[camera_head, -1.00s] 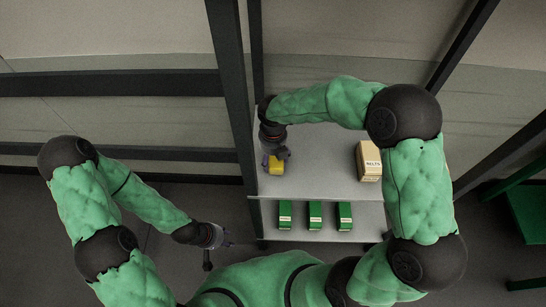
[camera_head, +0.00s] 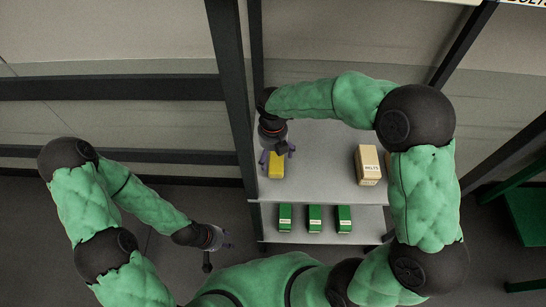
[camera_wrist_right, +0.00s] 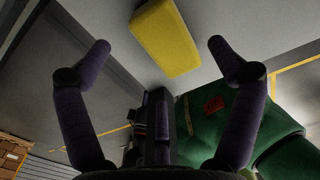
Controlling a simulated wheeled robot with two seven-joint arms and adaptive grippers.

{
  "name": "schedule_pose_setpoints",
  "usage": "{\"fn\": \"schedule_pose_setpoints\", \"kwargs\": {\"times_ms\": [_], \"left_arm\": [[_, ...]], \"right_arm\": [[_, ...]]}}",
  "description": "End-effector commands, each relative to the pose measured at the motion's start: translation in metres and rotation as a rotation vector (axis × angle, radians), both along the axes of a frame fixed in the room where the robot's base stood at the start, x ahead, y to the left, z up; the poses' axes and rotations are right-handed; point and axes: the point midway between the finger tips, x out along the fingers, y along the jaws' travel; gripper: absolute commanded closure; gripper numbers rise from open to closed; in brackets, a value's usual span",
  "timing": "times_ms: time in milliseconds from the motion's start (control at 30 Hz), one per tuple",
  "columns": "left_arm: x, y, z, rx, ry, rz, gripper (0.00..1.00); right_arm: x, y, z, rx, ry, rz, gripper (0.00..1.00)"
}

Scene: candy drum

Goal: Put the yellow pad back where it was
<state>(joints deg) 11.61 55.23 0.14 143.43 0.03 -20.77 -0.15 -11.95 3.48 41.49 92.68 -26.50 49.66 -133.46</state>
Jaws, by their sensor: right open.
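The yellow pad (camera_head: 276,165) sits at the left part of the upper grey shelf (camera_head: 320,180). My right gripper (camera_head: 277,150) is at the pad's far side in the head view, with its fingers spread. In the right wrist view the pad (camera_wrist_right: 165,36) lies beyond the fingertips of my right gripper (camera_wrist_right: 158,48), which are wide apart; a gap shows between them and the pad. My left gripper (camera_head: 226,240) is away from the shelf at the lower left; its fingers are too small to read.
A tan box marked "BELTS" (camera_head: 368,165) stands on the right of the upper shelf. Green boxes (camera_head: 314,218) stand in a row on the lower shelf. A dark post (camera_head: 233,110) rises at the shelf's left. The upper shelf's middle is clear.

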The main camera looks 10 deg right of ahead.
Motion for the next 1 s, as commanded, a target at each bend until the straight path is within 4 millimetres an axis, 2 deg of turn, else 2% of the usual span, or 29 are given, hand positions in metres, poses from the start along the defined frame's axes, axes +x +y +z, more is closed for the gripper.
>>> {"fn": "schedule_pose_setpoints", "kwargs": {"times_ms": [33, 200, 400, 1000], "left_arm": [[0.000, 0.000, 0.006, 0.000, 0.000, 0.000, 0.60], [0.000, 0.000, 0.015, 0.000, 0.000, 0.000, 0.60], [0.000, 0.000, 0.020, 0.000, 0.000, 0.000, 0.60], [0.000, 0.000, 0.021, 0.000, 0.000, 0.000, 0.60]], "right_arm": [[0.000, 0.000, 0.014, 0.001, -0.002, 0.000, 0.08], [0.000, 0.000, 0.046, 0.000, -0.003, 0.000, 0.08], [0.000, 0.000, 0.067, 0.001, 0.000, -0.001, 0.08], [0.000, 0.000, 0.073, 0.000, 0.000, 0.000, 0.08]]}}
